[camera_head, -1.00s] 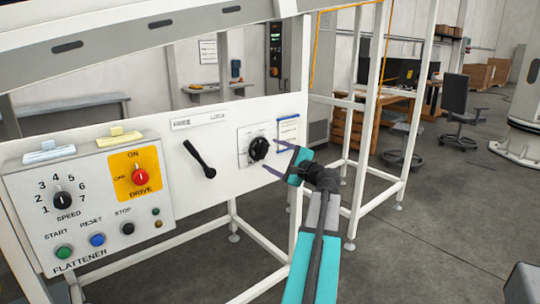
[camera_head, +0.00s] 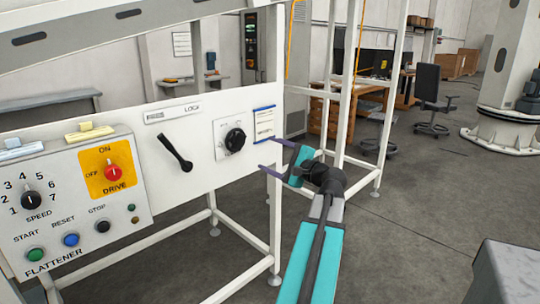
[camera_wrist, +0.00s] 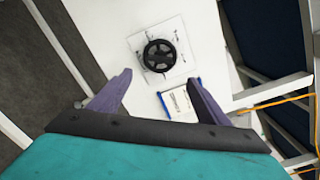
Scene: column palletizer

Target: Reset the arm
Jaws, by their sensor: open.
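My gripper (camera_head: 271,157) is open and empty, with its two purple fingers apart in front of the right end of the white panel (camera_head: 205,160). It also shows in the wrist view (camera_wrist: 162,92). A black round knob (camera_head: 235,139) on a white plate is just left of the fingers in the head view. In the wrist view the knob (camera_wrist: 158,55) lies beyond the fingertips, apart from them. A blue-edged label (camera_head: 263,123) is beside the knob. My teal arm reaches up from the bottom of the head view.
A black lever (camera_head: 175,152) sits on the panel. The flattener control box (camera_head: 75,205) at left has a red drive switch (camera_head: 113,173), a speed knob and several buttons. White frame posts (camera_head: 345,90) stand behind my gripper. A grey block (camera_head: 505,272) is at bottom right.

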